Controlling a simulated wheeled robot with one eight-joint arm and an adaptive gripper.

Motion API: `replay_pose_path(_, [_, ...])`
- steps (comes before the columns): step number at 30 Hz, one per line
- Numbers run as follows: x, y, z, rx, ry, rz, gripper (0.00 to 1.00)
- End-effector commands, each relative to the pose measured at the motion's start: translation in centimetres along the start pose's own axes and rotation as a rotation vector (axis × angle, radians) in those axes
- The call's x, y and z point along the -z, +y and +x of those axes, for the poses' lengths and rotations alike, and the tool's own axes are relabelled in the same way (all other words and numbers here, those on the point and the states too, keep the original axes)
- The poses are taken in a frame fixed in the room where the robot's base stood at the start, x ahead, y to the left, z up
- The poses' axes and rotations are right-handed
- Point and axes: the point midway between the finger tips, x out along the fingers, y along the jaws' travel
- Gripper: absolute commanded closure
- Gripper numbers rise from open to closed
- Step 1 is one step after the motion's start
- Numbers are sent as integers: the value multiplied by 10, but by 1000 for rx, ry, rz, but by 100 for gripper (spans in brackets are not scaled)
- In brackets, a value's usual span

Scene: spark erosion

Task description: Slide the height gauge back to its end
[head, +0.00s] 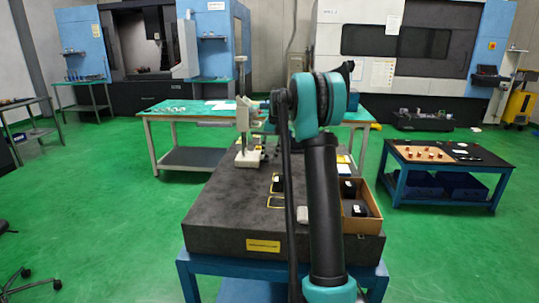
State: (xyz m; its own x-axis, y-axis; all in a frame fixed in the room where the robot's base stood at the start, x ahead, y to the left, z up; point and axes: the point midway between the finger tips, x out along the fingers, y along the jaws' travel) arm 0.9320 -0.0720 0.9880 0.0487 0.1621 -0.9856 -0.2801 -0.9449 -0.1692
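The height gauge (241,112) stands upright on the dark granite surface plate (225,205), toward its far left part. It has a pale base, a tall thin column and a light measuring head partway up. My arm reaches forward over the plate from the front. Its wrist end points left toward the height gauge's column at about the measuring head's level. My gripper is hidden behind the arm's joints and the gauge, so I cannot see its fingers or whether it touches the gauge.
A wooden box (376,224) with black blocks stands at the plate's right edge. A green-topped table (178,110) is behind; a blue-framed table (440,150) is right. Open green floor lies left.

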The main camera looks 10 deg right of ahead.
Motion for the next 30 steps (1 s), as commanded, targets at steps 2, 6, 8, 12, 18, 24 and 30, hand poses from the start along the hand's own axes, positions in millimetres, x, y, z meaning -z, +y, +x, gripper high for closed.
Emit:
replay_pose_path(2, [0,0,0,0,0,0,69])
replay_pose_path(6, [0,0,-1,0,0,0,69])
replay_pose_path(8, [0,0,-4,0,0,0,69])
replay_pose_path(12, [0,0,-20,0,0,0,69])
replay_pose_path(18, [0,0,-61,0,-1,1,69])
replay_pose_path(24, [0,0,-97,0,0,1,69])
replay_pose_path(30, [0,0,-117,0,0,1,69])
